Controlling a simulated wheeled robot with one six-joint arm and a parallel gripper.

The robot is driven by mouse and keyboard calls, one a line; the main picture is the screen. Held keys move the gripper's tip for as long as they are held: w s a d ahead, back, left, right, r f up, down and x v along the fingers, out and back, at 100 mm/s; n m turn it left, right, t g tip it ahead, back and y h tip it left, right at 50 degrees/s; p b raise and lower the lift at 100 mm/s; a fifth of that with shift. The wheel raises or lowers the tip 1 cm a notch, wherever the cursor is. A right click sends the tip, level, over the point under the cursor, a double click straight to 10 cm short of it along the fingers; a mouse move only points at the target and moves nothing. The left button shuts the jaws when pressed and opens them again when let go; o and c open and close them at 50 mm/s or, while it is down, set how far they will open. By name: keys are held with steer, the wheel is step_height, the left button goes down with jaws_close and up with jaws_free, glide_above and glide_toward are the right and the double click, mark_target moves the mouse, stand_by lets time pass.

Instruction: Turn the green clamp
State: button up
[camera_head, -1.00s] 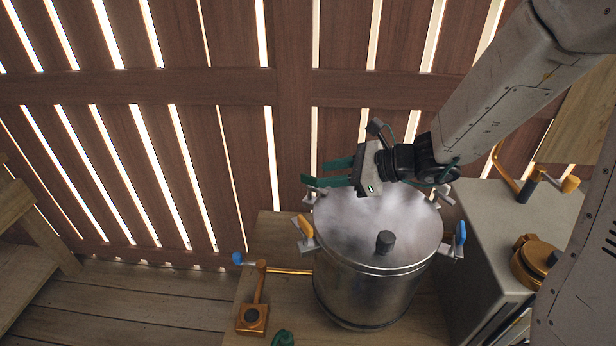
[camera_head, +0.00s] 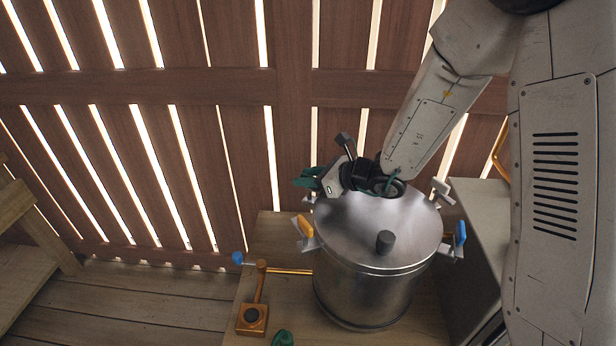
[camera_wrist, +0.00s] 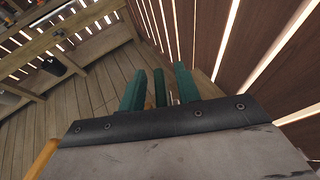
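The metal pot (camera_head: 365,290) has a flat lid with a dark knob (camera_head: 385,241) and clamps around its rim. My gripper (camera_head: 306,178) is at the rim's back left, its green fingers pointing left. In the wrist view the fingers (camera_wrist: 160,86) stand apart. A narrow green piece, apparently the green clamp's handle (camera_wrist: 160,90), shows between them, with gaps on both sides. In the head view my gripper mostly hides that clamp. The orange-handled clamp (camera_head: 306,228) is at the front left, the blue-handled one (camera_head: 460,234) at the right.
A pale metal clamp (camera_head: 442,190) stands at the back right of the rim. An orange crank device (camera_head: 253,316) with a blue-tipped bar and a green object (camera_head: 282,338) are left of the pot. A slatted wall (camera_head: 200,130) rises close behind. A grey box (camera_head: 480,205) stands at the right.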

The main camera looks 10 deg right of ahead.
jaws_close()
steer(key=n+g+y, duration=0.1)
steer(key=n+g, duration=0.1)
steer(key=g, duration=0.1)
steer(key=shift+w+n+y, duration=0.1)
steer(key=shift+n+y, duration=0.2)
steer(key=shift+n, duration=0.1)
steer(key=n+g, duration=0.5)
steer(key=g, duration=0.1)
steer(key=shift+n+y, duration=0.3)
steer(key=shift+y, duration=0.1)
steer(key=n+g+h, duration=0.1)
steer(key=n+g, duration=0.1)
steer(key=g, duration=0.1)
steer(key=n+g+h, duration=0.1)
steer(key=n+g, duration=0.2)
steer(key=n+g+h, duration=0.1)
steer(key=n, duration=0.1)
steer(key=n+g+h, duration=0.3)
steer(key=n+h, duration=0.1)
steer(key=shift+s+g, duration=0.25)
steer(key=shift+g, duration=0.15)
steer(key=shift+r+n+h, duration=0.1)
steer(key=shift+n+h, duration=0.3)
